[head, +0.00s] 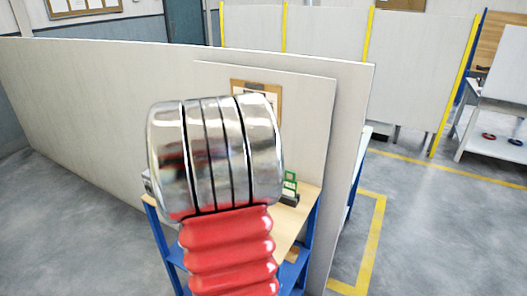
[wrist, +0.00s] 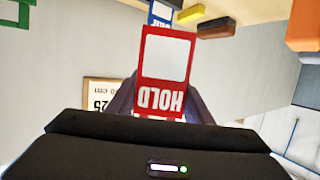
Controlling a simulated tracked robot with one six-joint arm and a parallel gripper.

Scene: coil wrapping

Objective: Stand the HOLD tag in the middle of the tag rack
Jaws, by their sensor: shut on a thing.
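The HOLD tag (wrist: 164,72) is red with a white panel and white lettering, and appears upside down in the wrist view. My gripper (wrist: 160,108) is shut on its lettered end. A blue tag (wrist: 162,14) shows beyond it at the top edge, partly hidden. A green frame (wrist: 14,14) shows at the top left. In the head view, a green tag (head: 290,182) stands at a dark base (head: 289,199) on the table, which looks like the tag rack. My arm hides the HOLD tag and my gripper in the head view.
The wooden-topped table (head: 306,200) has blue legs and stands against a pale partition (head: 322,110). A paper with print (wrist: 102,92) shows behind my gripper.

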